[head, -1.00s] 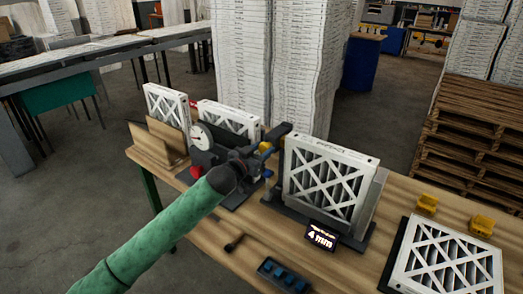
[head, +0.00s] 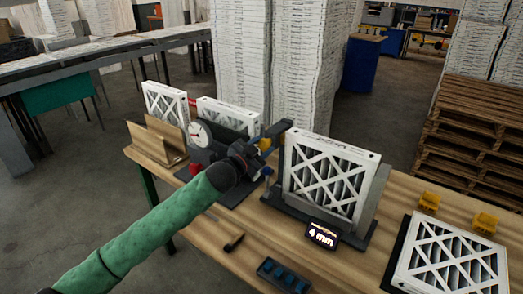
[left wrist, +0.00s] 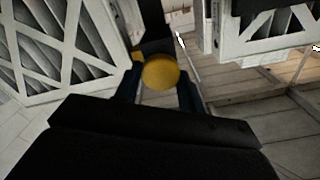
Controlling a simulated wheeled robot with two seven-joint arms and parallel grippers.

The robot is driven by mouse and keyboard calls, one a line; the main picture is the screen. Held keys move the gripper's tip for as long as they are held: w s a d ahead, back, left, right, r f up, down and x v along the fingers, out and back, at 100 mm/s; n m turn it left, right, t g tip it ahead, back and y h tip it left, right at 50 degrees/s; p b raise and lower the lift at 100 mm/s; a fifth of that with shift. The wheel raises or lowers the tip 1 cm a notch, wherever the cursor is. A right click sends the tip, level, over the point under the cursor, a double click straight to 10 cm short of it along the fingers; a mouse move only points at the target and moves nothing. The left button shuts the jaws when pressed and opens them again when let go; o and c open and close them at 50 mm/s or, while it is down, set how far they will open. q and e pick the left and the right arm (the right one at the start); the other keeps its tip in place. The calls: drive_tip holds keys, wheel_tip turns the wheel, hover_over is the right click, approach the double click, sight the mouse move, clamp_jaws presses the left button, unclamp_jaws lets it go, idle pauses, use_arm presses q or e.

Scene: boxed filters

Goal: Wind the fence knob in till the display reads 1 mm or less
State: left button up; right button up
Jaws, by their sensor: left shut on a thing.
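The display (head: 323,235) at the front foot of the fence fixture reads 4 mm. A white-framed pleated filter (head: 326,177) stands upright in the fixture, beside a grey plate at its right. The yellow fence knob (left wrist: 161,72) shows in the left wrist view between the two dark fingers of my left gripper (left wrist: 160,88), which is shut on it. In the head view my green left arm reaches in from the lower left, and its gripper (head: 264,153) is at the left side of the fixture, where it hides most of the knob. My right gripper is not in view.
A dial gauge (head: 200,134) and more upright filters (head: 166,106) stand at the back left of the wooden bench. A filter (head: 452,262) lies flat at the right, near yellow blocks (head: 485,223). A dark tray (head: 285,275) and a small dark tool (head: 234,242) lie in front.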

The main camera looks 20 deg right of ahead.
use_arm(q)
drive_tip(key=shift+m, duration=0.5)
drive_tip(key=m+b, duration=0.1)
drive_tip(key=m, duration=0.1)
drive_tip(key=shift+m, duration=0.3)
drive_tip(key=shift+s+d+f+m+b, duration=0.1)
drive_tip(key=shift+m+b, duration=0.25)
drive_tip(key=shift+m, duration=1.05)
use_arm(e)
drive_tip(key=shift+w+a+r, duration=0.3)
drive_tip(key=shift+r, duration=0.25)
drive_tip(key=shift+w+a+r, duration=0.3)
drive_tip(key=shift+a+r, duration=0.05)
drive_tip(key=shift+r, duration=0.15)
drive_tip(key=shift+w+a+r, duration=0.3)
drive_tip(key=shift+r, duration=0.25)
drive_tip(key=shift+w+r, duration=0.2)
use_arm(q)
drive_tip(key=o, duration=0.9)
drive_tip(key=shift+o, duration=0.2)
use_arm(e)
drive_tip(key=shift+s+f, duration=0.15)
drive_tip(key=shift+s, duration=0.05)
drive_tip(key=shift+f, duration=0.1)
